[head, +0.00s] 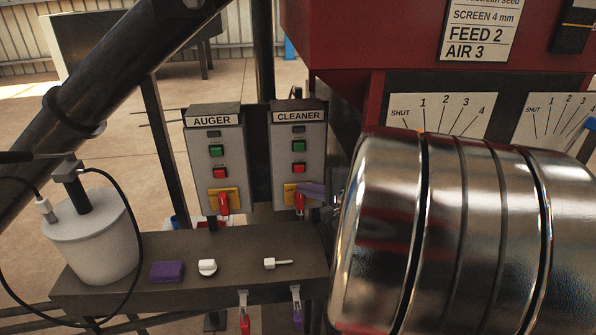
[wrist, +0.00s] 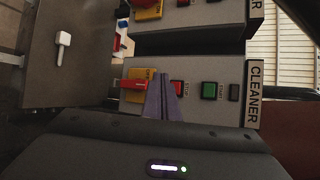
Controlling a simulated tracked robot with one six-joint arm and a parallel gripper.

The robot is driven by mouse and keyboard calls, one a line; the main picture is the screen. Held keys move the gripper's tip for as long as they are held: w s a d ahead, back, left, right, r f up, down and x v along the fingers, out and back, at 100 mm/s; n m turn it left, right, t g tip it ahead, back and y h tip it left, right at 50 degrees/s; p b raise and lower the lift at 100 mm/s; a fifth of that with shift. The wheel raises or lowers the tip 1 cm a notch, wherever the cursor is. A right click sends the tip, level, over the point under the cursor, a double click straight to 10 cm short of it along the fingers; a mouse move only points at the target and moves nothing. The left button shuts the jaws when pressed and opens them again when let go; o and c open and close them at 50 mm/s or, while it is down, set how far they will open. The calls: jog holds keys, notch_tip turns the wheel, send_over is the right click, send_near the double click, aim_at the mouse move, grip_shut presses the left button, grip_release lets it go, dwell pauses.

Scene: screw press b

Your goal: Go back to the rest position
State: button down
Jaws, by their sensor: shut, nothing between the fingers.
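My gripper (head: 314,191) is at the lower front of the grey CLEANER control box (head: 312,145), beside its red rotary handle (head: 300,203) on a yellow plate. Its purple-grey fingers are together with nothing between them. In the wrist view my gripper (wrist: 163,97) overlaps the box face between the yellow plate (wrist: 136,78) and the red STOP button (wrist: 177,88). The red handle points down in the head view. I cannot tell whether the fingertips touch the box or handle.
The AUGER box (head: 213,160) stands left of the CLEANER box. The dark shelf (head: 235,243) below holds a white canister (head: 92,240), a purple block (head: 168,271) and two small white parts. Red and purple tags hang at its front. A red machine (head: 370,45) rises behind at right.

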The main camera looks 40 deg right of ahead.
dwell(0.3)
jog(key=a+n+g+y, duration=0.45)
jog(key=a+n, duration=0.45)
jog(key=a, duration=1.2)
jog(key=s+a+n+g+h, duration=0.3)
jog(key=s+a+n, duration=0.7)
jog(key=s+n, duration=0.2)
jog(key=shift+s+g+h, duration=0.35)
jog(key=shift+s, duration=0.7)
jog(key=shift+a+f, duration=0.1)
